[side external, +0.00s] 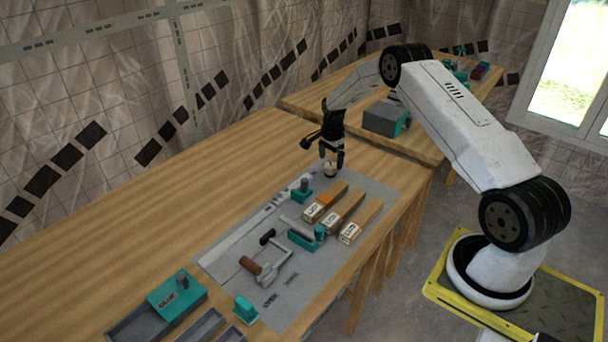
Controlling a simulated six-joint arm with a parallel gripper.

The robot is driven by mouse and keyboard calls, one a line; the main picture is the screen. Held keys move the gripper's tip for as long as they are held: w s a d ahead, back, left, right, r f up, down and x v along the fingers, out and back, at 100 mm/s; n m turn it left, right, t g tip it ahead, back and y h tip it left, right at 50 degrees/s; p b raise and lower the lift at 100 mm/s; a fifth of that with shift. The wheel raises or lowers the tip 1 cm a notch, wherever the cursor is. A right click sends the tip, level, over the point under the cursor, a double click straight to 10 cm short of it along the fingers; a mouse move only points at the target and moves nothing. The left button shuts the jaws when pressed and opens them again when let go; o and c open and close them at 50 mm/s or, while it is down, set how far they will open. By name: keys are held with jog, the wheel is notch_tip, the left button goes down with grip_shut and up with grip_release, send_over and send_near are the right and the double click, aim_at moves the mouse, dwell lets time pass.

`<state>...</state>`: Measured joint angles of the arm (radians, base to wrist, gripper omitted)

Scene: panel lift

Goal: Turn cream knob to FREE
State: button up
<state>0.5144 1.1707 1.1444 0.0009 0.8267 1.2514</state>
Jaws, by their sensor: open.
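The cream knob (330,169) is at the far end of the grey panel (377,185). My gripper (331,160) points down right over it, with its two dark fingers apart. The fingertips appear to sit around the knob's upper part, but I cannot tell whether they touch it. The knob's pointer and any FREE mark are too small or hidden to read.
Wooden blocks with white labels (344,214) lie on the panel near the knob. Teal fixtures (303,238) and a brown-handled clamp (262,269) are nearer. A teal GLUE box (175,298) stands front left. Bare tabletop (190,215) lies left of the panel.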

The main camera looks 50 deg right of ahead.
aim_at(330, 165)
jog(key=shift+f, duration=1.7)
jog(key=c, duration=1.3)
